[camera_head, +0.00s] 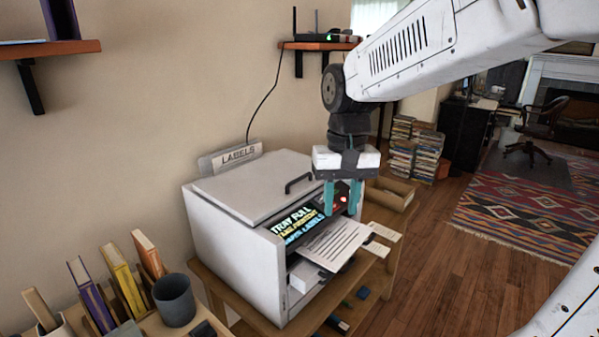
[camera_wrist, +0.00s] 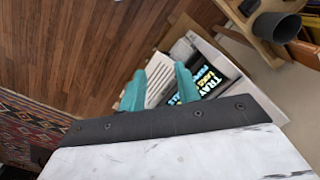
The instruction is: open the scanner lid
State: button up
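The scanner (camera_head: 236,255) is a white box on a wooden stand; it also shows in part in the wrist view (camera_wrist: 225,52). Its lid (camera_head: 245,188) is flat and shut, with a dark handle (camera_head: 298,182) near its front right edge. The lit screen (camera_head: 298,225) reads "TRAY FULL" and more words. My gripper (camera_head: 342,197) hangs fingers down, to the right of the handle, by the screen side and above the printed paper. Its two teal fingers are apart with nothing between them, also in the wrist view (camera_wrist: 160,82). The handle is not visible in the wrist view.
Printed sheets (camera_head: 335,245) stick out of the scanner front. A "LABELS" box (camera_head: 230,158) stands behind the lid. Upright books (camera_head: 125,283) and a dark cup (camera_head: 175,300) are at the left. A shelf with a router (camera_head: 318,42) is above. Open floor lies at the right.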

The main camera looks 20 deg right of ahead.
jog(key=w+d+m+t, duration=0.1)
jog(key=w+d+m, duration=0.15)
jog(key=w, duration=0.65)
jog(key=w+d+m, duration=0.1)
jog(key=w+m, duration=0.2)
jog(key=w, duration=0.6)
jog(key=m+t, duration=0.1)
jog(key=m, duration=0.3)
send_near(300, 179)
jog(key=shift+y, duration=0.3)
jog(key=f, duration=0.3)
jog(key=w+f, duration=0.1)
jog(key=f, duration=0.3)
jog(key=shift+w+f, duration=0.25)
jog(key=shift+c, duration=0.3)
jog(key=shift+a, duration=0.1)
grip_shut()
